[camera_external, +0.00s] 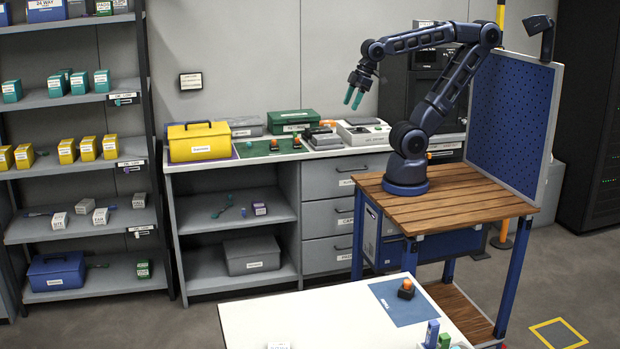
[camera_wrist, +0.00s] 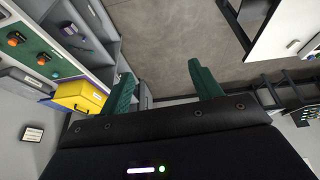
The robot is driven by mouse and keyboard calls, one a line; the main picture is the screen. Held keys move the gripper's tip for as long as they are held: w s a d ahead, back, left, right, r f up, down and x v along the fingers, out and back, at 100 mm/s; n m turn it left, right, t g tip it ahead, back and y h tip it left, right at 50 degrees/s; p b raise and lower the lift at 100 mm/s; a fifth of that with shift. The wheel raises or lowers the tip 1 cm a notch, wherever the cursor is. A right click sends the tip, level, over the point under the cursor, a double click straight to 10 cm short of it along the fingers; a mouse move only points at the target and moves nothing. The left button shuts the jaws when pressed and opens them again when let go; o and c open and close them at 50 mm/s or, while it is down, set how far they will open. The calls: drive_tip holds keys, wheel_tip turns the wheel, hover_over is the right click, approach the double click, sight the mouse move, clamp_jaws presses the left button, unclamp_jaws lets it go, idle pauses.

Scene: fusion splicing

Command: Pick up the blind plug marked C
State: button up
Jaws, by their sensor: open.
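My gripper (camera_external: 352,98) hangs in the air in front of the back wall, above and forward of the grey counter. Its two green fingers are spread wide in the wrist view (camera_wrist: 163,84), with nothing between them but distant floor. I cannot pick out a blind plug marked C, as the letters are too small to read. Small orange-topped pieces on dark bases stand in several places: one on the blue mat of the white table (camera_external: 407,289), and others on the counter (camera_external: 296,142), (camera_external: 274,145). Two show in the wrist view (camera_wrist: 16,39), (camera_wrist: 42,59). My gripper touches none of them.
A yellow case (camera_external: 199,142), a green case (camera_external: 290,121) and grey devices crowd the counter. A shelf rack (camera_external: 75,100) with small boxes stands left. The white table (camera_external: 300,312) is largely bare, with blue and green blocks (camera_external: 432,333) at its front right. A blue pegboard (camera_external: 510,120) stands beside my arm.

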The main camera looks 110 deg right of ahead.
drive_tip(key=w+d+n+g+h, duration=0.15)
drive_tip(key=w+d+n, duration=0.25)
drive_tip(key=w+d, duration=0.7)
drive_tip(key=n+g+h, duration=0.3)
drive_tip(key=n, duration=1.1)
hover_over(275, 141)
drive_tip(key=a, duration=0.3)
wheel_tip(275, 141, down, 24)
drive_tip(key=x, duration=0.5)
drive_tip(key=shift+s+a+f, duration=0.15)
drive_tip(key=shift+f, duration=0.05)
drive_tip(key=shift+w+x, duration=0.15)
drive_tip(key=shift+x, duration=1.1)
drive_tip(key=shift+w+x, duration=0.1)
drive_tip(key=shift+x, duration=1.15)
drive_tip(key=shift+a, duration=0.1)
drive_tip(key=c, duration=1.1)
